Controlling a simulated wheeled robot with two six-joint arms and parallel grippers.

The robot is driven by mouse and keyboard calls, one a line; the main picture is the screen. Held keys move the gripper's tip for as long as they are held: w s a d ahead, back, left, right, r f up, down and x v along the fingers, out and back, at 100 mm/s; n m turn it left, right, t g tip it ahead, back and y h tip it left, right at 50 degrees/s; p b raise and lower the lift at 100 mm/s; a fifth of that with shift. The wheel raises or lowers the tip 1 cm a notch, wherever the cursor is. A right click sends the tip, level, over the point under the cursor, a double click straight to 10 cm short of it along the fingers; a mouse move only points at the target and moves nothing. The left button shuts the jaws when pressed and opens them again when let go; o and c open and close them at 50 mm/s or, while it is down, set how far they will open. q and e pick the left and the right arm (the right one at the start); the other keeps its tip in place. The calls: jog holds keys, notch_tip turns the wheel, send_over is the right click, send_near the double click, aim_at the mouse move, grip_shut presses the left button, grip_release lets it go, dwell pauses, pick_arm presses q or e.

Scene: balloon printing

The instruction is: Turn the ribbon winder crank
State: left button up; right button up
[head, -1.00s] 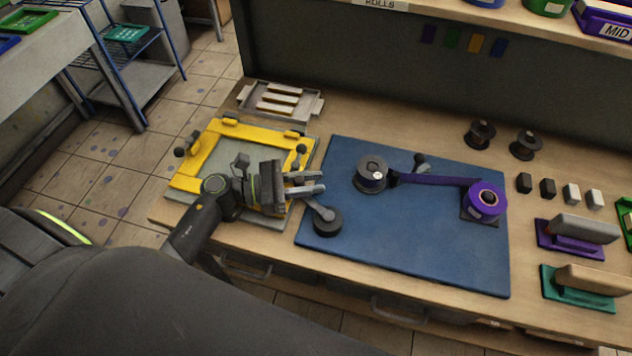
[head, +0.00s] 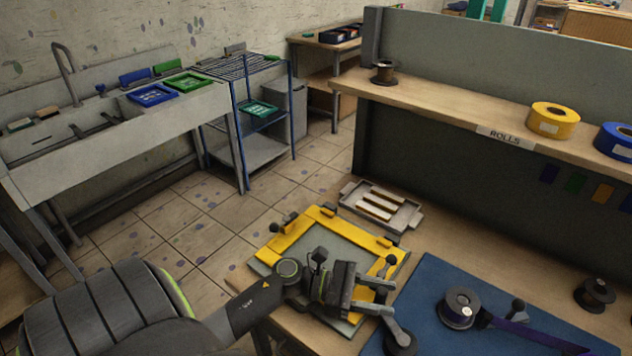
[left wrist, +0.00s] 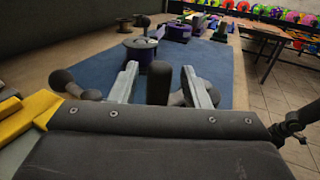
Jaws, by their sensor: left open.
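The ribbon winder crank has a dark round base (head: 401,343) and a light grey arm (head: 391,321) at the left edge of the blue mat (head: 425,300). My left gripper (head: 387,297) is beside it, above the right edge of the yellow frame. Its fingers are open. In the left wrist view a dark upright post (left wrist: 159,83), apparently the crank handle, stands between the two fingers (left wrist: 160,85); contact is not clear. A dark spool (head: 461,309) with purple ribbon (head: 525,338) stands on the mat. My right gripper is not in view.
The yellow screen frame (head: 292,236) with dark knobs lies under my left wrist. A grey tray (head: 352,193) with pale bars is behind it. A shelf (head: 440,108) with yellow (head: 553,120) and blue rolls overhangs the bench. A small dark spool (head: 595,294) is at the right.

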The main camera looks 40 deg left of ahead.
pick_arm(q)
jog(key=b+v, duration=0.4)
jog(key=v, duration=0.9)
jog(key=shift+s+a+f, duration=0.1)
jog(key=shift+s+a, duration=0.1)
jog(key=shift+a, duration=0.05)
jog(key=shift+s+a, duration=0.3)
jog(key=shift+a, duration=0.25)
